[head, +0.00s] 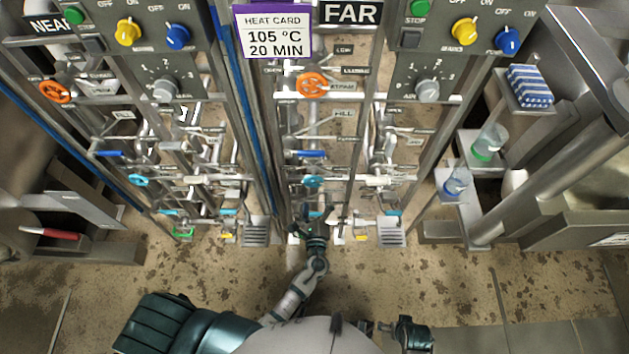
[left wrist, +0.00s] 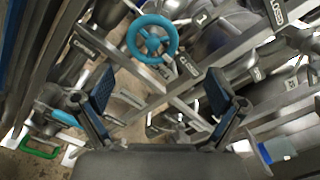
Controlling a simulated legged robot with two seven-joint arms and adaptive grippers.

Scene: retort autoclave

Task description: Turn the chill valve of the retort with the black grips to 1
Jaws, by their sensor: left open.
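A teal handwheel (head: 313,181) sits on the pipework under the FAR panel, just above my left gripper (head: 315,230) in the head view. In the left wrist view the same teal wheel (left wrist: 152,36) is a ring with spokes, beyond the fingertips and a little left of centre. My left gripper (left wrist: 160,88) is open, its two fingers wide apart with nothing between them, apart from the wheel. A plate with a 1 (left wrist: 203,18) shows right of the wheel. A label reading like CHILL (head: 343,114) is higher on the FAR side. I cannot make out black grips.
The FAR sign (head: 350,12) and a heat card (head: 273,31) hang above. An orange wheel (head: 311,86) and a blue lever (head: 312,154) crowd the same column. A similar NEAR column (head: 138,181) stands left. Shelves with jars (head: 490,142) are right. Floor in front is open.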

